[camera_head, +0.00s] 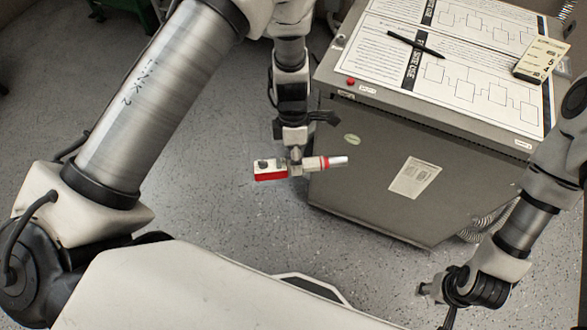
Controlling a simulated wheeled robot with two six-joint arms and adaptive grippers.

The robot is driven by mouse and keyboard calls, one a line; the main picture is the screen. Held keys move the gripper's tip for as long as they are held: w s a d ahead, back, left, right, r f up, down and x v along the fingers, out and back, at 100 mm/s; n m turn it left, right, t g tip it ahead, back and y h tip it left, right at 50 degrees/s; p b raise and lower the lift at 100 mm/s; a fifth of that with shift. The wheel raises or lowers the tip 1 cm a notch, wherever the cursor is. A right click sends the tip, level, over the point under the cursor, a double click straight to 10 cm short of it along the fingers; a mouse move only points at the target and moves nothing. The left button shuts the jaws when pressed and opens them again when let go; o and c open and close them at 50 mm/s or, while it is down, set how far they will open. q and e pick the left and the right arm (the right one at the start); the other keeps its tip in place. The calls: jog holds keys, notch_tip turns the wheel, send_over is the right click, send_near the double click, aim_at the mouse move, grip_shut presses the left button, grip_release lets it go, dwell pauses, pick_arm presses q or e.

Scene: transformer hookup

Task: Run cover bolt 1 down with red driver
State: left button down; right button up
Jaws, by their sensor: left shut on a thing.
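The red driver (270,171) has a white and red body and a shaft with a red band and a pale tip pointing right. My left gripper (297,158) is shut on it around the middle and holds it in the air, in front of the grey cabinet's left side. My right gripper (428,291) is low at the right, over the floor and away from the driver. Its fingers are too small and angled to read. I cannot make out cover bolt 1 or any cover in this view.
The grey cabinet (380,208) stands at the right. On its top lie printed sheets (465,80), a black pen (415,45) and a cream box-like device (541,60). A red button (351,82) sits near its front edge. Speckled floor (230,215) is free at the left.

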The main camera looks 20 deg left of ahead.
pick_arm(q)
jog(key=n, duration=0.2)
jog(key=f+n+h, duration=0.1)
jog(key=n, duration=0.1)
jog(key=s+n+h, duration=0.1)
jog(key=n, duration=0.1)
jog(key=shift+f+t, duration=0.25)
jog(key=shift+t, duration=0.15)
jog(key=n, duration=0.1)
jog(key=n+h, duration=0.1)
jog(key=n+t, duration=0.1)
jog(key=shift+s+d+f+p, duration=0.1)
jog(key=shift+s+f+p, duration=0.2)
jog(key=shift+f, duration=0.05)
jog(key=n, duration=0.1)
jog(key=n+t+h, duration=0.1)
jog(key=shift+s+f+n, duration=0.15)
jog(key=shift+f+n, duration=0.25)
jog(key=shift+r+p, duration=0.1)
jog(key=shift+p, duration=0.2)
jog(key=shift+w+p, duration=0.45)
jog(key=shift+w, duration=0.3)
jog(key=shift+w+p, duration=0.75)
jog(key=shift+w, duration=1.2)
